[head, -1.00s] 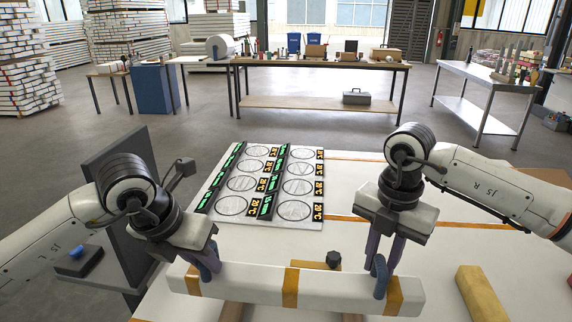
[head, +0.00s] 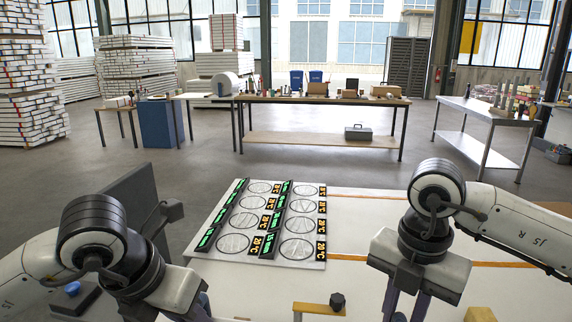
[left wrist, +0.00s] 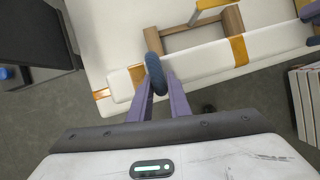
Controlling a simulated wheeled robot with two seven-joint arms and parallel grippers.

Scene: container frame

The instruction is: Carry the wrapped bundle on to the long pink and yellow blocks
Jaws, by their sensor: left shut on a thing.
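The wrapped bundle (left wrist: 200,62), a long white bar with orange bands, lies across the left wrist view; in the head view it is below the bottom edge. My left gripper (left wrist: 156,82) is shut on it near one end; in the head view its fingers are mostly cut off. My right gripper (head: 403,310) is at the lower right of the head view, fingertips cut off. A bluish finger shows beside the bundle at the right edge of the left wrist view. One yellow block (head: 480,314) shows at the bottom right. I see no pink block.
Brown wooden pieces (left wrist: 205,33) lie beside the bundle. A yellow bracket (head: 318,308) with a dark knob (head: 337,300) stands on the white table (head: 370,222). A panel with circles and lit displays (head: 222,257) lies at the table's far left. Pale slabs (left wrist: 305,95) show at right.

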